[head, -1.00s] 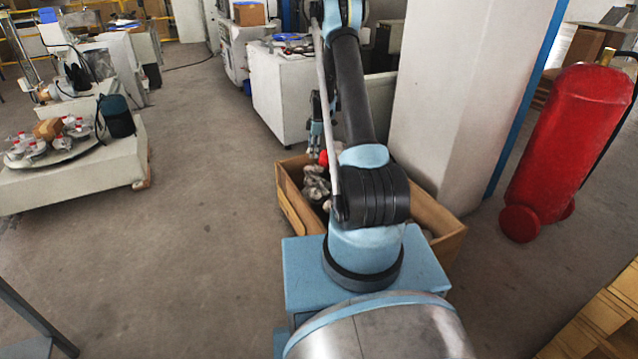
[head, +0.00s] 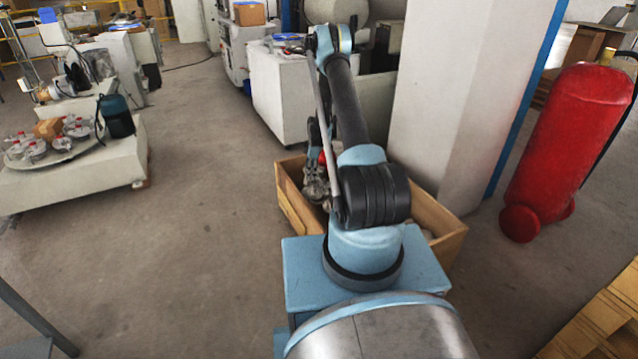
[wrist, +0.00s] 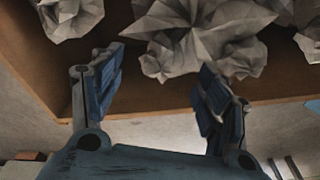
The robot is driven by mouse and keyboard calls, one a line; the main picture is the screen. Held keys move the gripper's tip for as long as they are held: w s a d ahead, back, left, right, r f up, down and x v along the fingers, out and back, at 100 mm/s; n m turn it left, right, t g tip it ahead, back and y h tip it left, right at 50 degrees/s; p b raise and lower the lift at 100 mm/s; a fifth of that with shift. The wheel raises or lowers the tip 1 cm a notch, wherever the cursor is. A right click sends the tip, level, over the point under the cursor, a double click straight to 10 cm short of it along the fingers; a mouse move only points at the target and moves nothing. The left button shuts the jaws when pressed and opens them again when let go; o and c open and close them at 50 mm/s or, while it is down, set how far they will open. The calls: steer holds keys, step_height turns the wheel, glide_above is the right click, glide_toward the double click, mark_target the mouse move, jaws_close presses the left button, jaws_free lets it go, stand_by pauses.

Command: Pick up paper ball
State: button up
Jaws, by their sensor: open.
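Crumpled grey-white paper balls lie in the wooden crate. In the wrist view a large paper ball (wrist: 205,35) is just beyond my gripper (wrist: 160,78), roughly opposite the gap between its fingers. A smaller paper ball (wrist: 72,14) is beyond the left finger. My gripper is open, with its two blue-padded fingers spread and nothing visible between them. In the head view paper (head: 316,190) shows at the crate's left end, under the lower end of my arm. My arm hides much of the crate's inside, and the fingers are hard to make out there.
The wooden crate (head: 441,245) has raised walls around the paper balls. A white pillar (head: 445,90) stands close behind it. A red extinguisher (head: 570,145) is to the right and a white cabinet (head: 280,95) behind.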

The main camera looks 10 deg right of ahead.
mark_target(310, 180)
steer(key=shift+w+a+f, duration=0.1)
steer(key=shift+a+f, duration=0.05)
steer(key=shift+f, duration=1.2)
steer(key=shift+a+f, duration=0.15)
steer(key=shift+f, duration=1.2)
steer(key=c, duration=0.7)
